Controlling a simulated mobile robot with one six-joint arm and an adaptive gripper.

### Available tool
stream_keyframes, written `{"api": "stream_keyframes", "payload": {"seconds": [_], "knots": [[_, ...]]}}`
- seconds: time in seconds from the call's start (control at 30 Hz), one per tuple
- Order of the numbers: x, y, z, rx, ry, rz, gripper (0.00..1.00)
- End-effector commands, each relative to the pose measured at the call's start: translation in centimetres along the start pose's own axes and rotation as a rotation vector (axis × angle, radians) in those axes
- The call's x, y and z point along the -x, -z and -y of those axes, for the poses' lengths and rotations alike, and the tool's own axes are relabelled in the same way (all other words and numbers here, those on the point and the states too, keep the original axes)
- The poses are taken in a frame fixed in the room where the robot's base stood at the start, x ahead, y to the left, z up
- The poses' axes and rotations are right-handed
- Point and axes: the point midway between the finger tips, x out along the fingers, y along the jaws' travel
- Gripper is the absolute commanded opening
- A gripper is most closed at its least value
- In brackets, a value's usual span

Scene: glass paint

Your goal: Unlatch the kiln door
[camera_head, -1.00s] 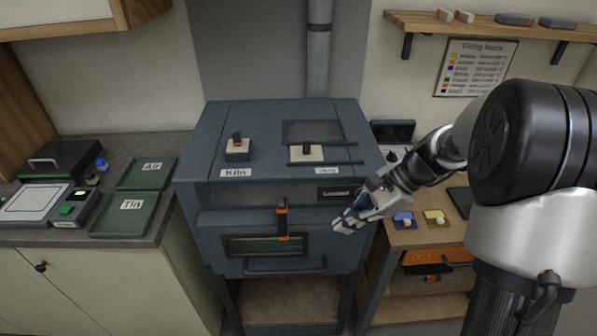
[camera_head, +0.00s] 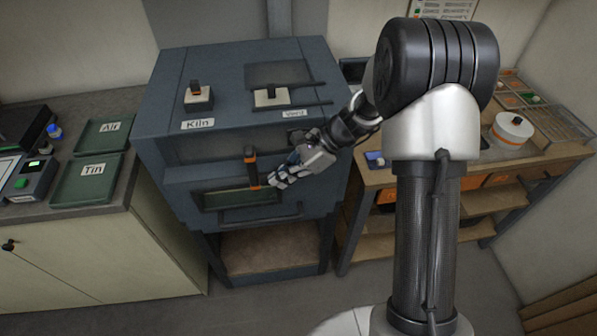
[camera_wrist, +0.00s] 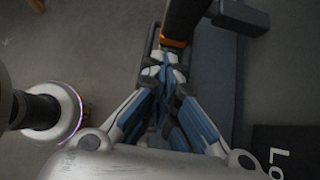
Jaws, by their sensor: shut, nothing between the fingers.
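The blue-grey kiln (camera_head: 170,110) stands in the middle of the head view with its front door (camera_head: 215,178) closed. The latch (camera_head: 251,170) is a dark upright bar with orange bands on the door front. My gripper (camera_head: 270,182) is shut and empty, just right of the latch's lower end. In the wrist view the latch (camera_wrist: 185,18) shows at the top, its orange band (camera_wrist: 172,42) right beyond my closed fingertips (camera_wrist: 166,62). I cannot tell whether they touch it. My gripper hides part of the door's right side.
A switch block labelled Kiln (camera_head: 198,98) and one labelled Vent (camera_head: 271,96) sit on the kiln's top. Green trays labelled Air (camera_head: 104,132) and Tin (camera_head: 88,182) lie on the left counter. A wooden bench (camera_head: 470,175) stands right. The floor (camera_head: 260,310) in front is clear.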

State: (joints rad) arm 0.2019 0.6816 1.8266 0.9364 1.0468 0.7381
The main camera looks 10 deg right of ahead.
Motion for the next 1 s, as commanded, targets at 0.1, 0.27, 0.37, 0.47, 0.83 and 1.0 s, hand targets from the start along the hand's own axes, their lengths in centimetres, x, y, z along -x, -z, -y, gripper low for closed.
{"api": "stream_keyframes", "payload": {"seconds": [0.1,0.27,0.37,0.47,0.83,1.0], "knots": [[-0.9,-0.8,-0.1,0.001,-0.001,-0.001,0.00],[-1.3,-1.3,-0.1,-0.002,0.000,-0.001,0.00],[-1.3,-1.3,-0.1,-0.002,0.000,-0.001,0.00],[-1.3,-1.3,-0.1,-0.002,0.000,-0.001,0.00],[-3.0,-0.6,-0.1,-0.007,-0.003,0.209,0.00],[-2.8,-1.2,0.0,-0.001,-0.002,0.238,0.00]]}}
